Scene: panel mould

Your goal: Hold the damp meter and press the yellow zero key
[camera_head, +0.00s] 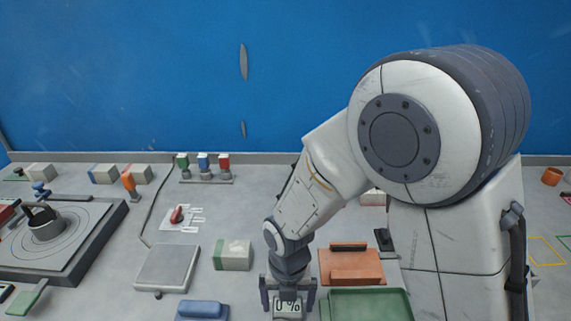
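The damp meter (289,306) is at the bottom edge of the head view. Only its display, reading "0 %", shows; the lower part is cut off by the frame, and I see no yellow key. My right gripper (288,300) points down over the meter, with one finger on each side of the display. The fingers are apart by about the width of the display; whether they touch the meter's sides I cannot tell. My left gripper is not in view.
A green tray (369,293) and an orange case (351,266) lie right of the gripper. A blue object (202,310), a pale block (233,254) and a grey square plate (167,268) lie left. A turntable-like unit (60,240) fills the far left. A blue wall (150,80) stands behind.

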